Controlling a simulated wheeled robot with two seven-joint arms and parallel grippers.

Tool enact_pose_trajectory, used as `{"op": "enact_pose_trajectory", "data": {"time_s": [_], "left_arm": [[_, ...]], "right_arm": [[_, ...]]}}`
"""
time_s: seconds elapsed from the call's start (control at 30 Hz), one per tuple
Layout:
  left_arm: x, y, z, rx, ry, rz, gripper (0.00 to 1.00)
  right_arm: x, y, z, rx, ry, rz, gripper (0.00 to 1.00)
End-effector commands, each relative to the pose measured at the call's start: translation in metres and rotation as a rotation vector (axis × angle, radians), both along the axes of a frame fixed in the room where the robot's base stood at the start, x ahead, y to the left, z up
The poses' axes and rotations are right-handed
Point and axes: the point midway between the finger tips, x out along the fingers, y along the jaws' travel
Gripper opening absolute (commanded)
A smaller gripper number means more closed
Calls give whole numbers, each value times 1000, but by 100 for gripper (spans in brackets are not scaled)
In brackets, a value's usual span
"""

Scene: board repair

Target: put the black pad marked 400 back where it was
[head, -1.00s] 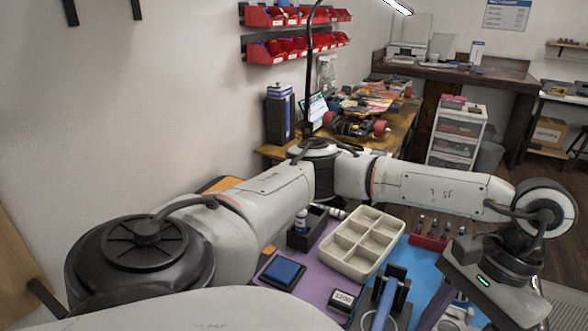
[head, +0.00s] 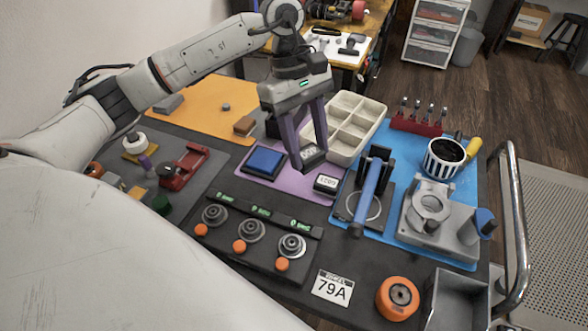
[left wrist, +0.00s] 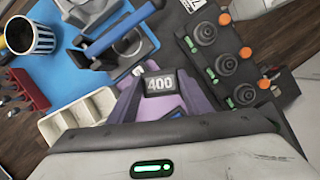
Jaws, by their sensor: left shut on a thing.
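The black pad marked 400 (left wrist: 159,83) is held between the fingers of my left gripper (head: 308,155). Its label faces the camera in the left wrist view, where the fingers (left wrist: 160,90) press on its two sides. In the head view the pad (head: 311,154) is at the fingertips, over the purple mat (head: 291,188); I cannot tell whether its bottom touches the mat. A second black pad with a white label (head: 326,184) lies on the mat just nearer, its print hard to read. A blue pad in a dark frame (head: 265,162) lies to the left. My right gripper is not in view.
A cream compartment tray (head: 345,158) stands right behind the held pad. A blue-handled tool on a black stand (head: 366,193) is to the right, on the blue mat (head: 407,187). A rail of grey knobs (head: 250,231) lies in front. A striped cup (head: 443,158) is farther right.

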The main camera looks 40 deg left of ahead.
Motion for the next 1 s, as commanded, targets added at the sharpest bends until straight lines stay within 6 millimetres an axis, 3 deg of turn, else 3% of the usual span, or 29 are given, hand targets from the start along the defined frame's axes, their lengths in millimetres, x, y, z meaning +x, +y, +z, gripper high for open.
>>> {"op": "enact_pose_trajectory", "data": {"time_s": [0.1,0.3,0.53,1.0], "left_arm": [[15,26,-10,1,1,277,27],[25,46,-20,1,4,491,27],[25,46,-61,1,5,503,27],[26,46,-111,1,3,500,27]], "right_arm": [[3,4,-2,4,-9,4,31],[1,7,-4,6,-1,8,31],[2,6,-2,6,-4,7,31],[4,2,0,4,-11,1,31]]}}
